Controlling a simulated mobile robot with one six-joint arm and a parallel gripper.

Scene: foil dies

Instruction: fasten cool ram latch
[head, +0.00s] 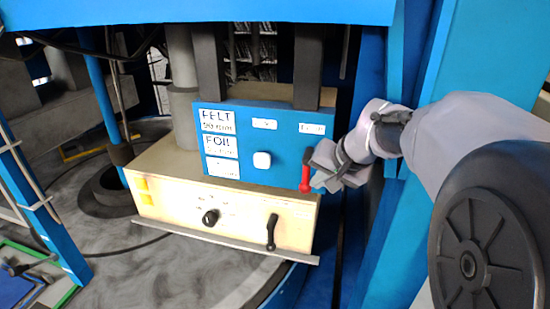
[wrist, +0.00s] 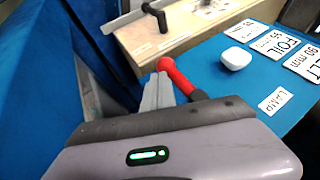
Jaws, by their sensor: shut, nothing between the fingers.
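No part carries a label I can read as cool ram latch. A lever with a red handle (head: 306,172) hangs at the right edge of the blue panel (head: 285,148); its rounded red end (wrist: 170,66) and dark stem show in the wrist view. My gripper (head: 322,180) is shut and empty, right beside the red handle. In the wrist view the closed fingers (wrist: 157,93) lie just left of the handle; I cannot tell whether they touch. A black lever (head: 271,232) hangs down on the cream box front, and it also shows in the wrist view (wrist: 154,15).
The blue panel has a white button (head: 262,160) and FELT and FOIL labels (head: 220,146). The cream box (head: 165,203) bears a black knob (head: 210,217) and has a grey ledge (head: 225,243) below. A blue upright (head: 385,225) stands close on the right.

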